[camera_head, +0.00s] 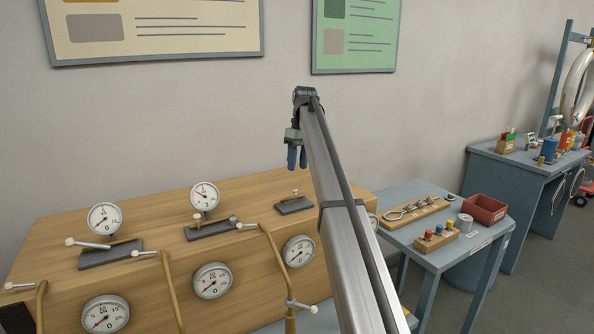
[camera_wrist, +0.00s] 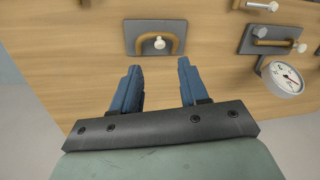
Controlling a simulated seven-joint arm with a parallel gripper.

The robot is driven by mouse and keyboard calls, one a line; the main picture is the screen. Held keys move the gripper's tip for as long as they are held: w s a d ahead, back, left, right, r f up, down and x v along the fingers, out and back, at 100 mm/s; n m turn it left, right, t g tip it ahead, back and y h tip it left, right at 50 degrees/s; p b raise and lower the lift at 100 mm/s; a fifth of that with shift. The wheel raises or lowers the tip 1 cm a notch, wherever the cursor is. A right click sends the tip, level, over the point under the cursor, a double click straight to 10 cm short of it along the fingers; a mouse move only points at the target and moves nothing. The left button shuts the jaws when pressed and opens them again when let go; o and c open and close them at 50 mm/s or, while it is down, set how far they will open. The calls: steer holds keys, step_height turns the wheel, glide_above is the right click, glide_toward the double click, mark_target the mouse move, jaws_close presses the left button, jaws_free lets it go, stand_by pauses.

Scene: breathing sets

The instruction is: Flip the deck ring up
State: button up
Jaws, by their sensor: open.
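The deck ring (camera_wrist: 174,38) is a brass-coloured U-shaped bar on a dark plate (camera_wrist: 134,41), with a white knob (camera_wrist: 160,43) at its middle. It appears to lie low against the plate. The same plate (camera_head: 294,206) shows on the wooden deck in the head view, where the ring is too small to make out clearly. My gripper (camera_head: 297,158) hangs above that plate, fingers pointing down. In the wrist view my gripper (camera_wrist: 160,75) is open and empty, its blue fingers apart, with the ring just beyond the fingertips.
A second dark plate (camera_head: 211,230) with a gauge (camera_head: 204,196) and white-knobbed levers stands beside it. More gauges and brass pipes line the wooden deck front. A blue-grey table (camera_head: 412,250) with small parts and a red bin (camera_head: 484,209) stands at the right.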

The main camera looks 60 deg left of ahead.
steer(key=shift+s+d+f, duration=0.15)
steer(key=shift+s, duration=0.15)
steer(key=s+d+m+t+y, duration=0.55)
steer(key=s+m+t, duration=0.4)
steer(key=s, duration=0.25)
steer(key=shift+n+t, duration=0.35)
steer(key=shift+n, duration=0.1)
steer(key=x, duration=1.3)
steer(key=shift+w+d, duration=0.35)
steer(key=shift+d, duration=0.05)
jaws_close()
